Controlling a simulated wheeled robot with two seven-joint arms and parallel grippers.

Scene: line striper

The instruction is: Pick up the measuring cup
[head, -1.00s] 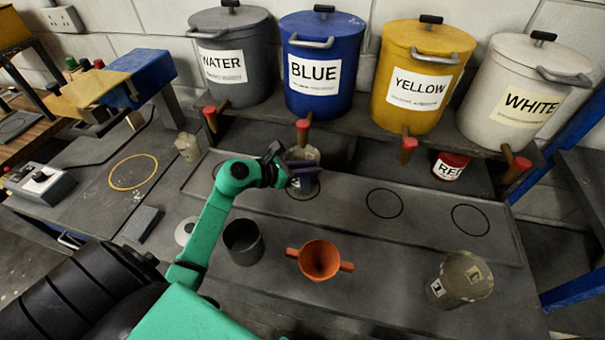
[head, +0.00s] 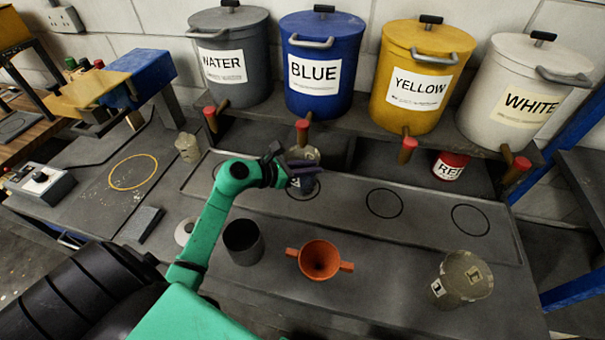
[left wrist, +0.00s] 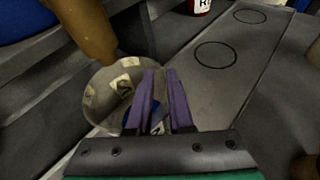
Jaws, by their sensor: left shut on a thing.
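The measuring cup (head: 306,153), pale and translucent with small labels, stands below the blue barrel's tap at a drawn ring on the bench, partly hidden by my left gripper. In the left wrist view the cup (left wrist: 103,88) shows its round open rim, with the brown tap over its left side. My left gripper (head: 301,168) is shut on the cup. Its purple fingers (left wrist: 160,100) are at the cup's near wall and hide part of it. Something blue shows between the fingers. My right gripper is not in view.
Four lidded barrels, including the blue one (head: 318,65), stand on a shelf behind, with taps sticking out. An orange funnel (head: 319,261), a dark cup (head: 243,243) and a tan container (head: 463,276) stand in front. The ringed strip right of the cup is clear.

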